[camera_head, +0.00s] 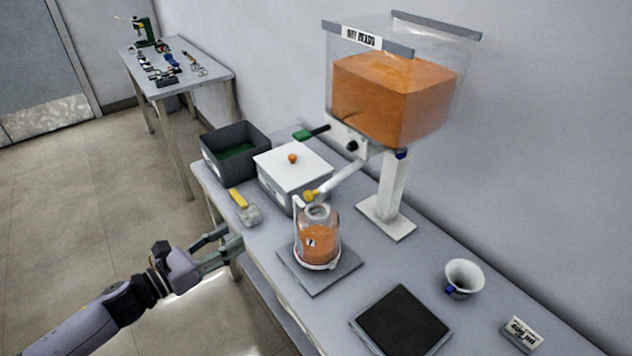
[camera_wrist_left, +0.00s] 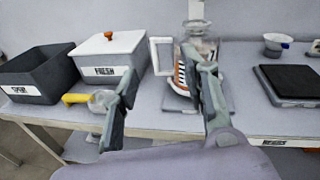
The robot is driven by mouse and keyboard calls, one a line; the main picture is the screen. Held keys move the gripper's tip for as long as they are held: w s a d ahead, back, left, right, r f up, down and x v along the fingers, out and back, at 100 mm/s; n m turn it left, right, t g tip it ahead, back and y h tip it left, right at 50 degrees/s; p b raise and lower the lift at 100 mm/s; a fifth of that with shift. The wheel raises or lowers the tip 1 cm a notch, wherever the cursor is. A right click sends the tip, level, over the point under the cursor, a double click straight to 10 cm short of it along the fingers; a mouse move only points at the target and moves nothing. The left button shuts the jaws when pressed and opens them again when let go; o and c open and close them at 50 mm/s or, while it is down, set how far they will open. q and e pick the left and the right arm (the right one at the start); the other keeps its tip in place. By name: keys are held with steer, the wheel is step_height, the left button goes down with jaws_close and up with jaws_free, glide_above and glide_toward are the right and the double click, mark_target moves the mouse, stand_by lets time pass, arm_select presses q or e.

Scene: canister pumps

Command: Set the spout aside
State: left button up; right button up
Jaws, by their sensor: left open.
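The spout (camera_head: 345,180) is a white tube slanting down from the clear hopper (camera_head: 398,92), which holds orange granules. Its yellow end (camera_head: 311,196) sits close above the mouth of a glass canister (camera_head: 317,240) partly filled with orange. The canister stands on a grey plate (camera_head: 318,271) and also shows in the left wrist view (camera_wrist_left: 188,72), partly behind a finger. My left gripper (camera_head: 232,240) is open and empty at the table's front edge, left of the canister and apart from the spout. I cannot make out the spout's end in the wrist view. My right gripper is out of view.
A yellow-handled scoop (camera_head: 246,208) lies near the front edge. Behind it are a dark bin (camera_head: 222,163) labelled SPENT and a lidded box (camera_head: 290,163) labelled FRESH. A black pad (camera_head: 403,320), white cup (camera_head: 463,277) and label card (camera_head: 522,333) are at the right.

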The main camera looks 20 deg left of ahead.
mark_target(306, 195)
arm_select(q)
steer(key=s+d+r+m+g+h, duration=0.1)
steer(key=d+r+m+h, duration=0.2)
steer(key=d+r+m, duration=0.3)
steer(key=p+x, duration=0.1)
steer(key=x, duration=0.4)
steer(key=p+x, duration=0.2)
steer(key=x, duration=0.3)
steer(key=r+p+x, duration=0.1)
steer(key=p+x, duration=0.1)
steer(key=x, duration=0.3)
steer(key=shift+w+a, duration=0.2)
steer(key=shift+w+d+f+p, duration=0.15)
steer(key=shift+w+d+p, duration=0.2)
steer(key=shift+w+d, duration=0.15)
jaws_close()
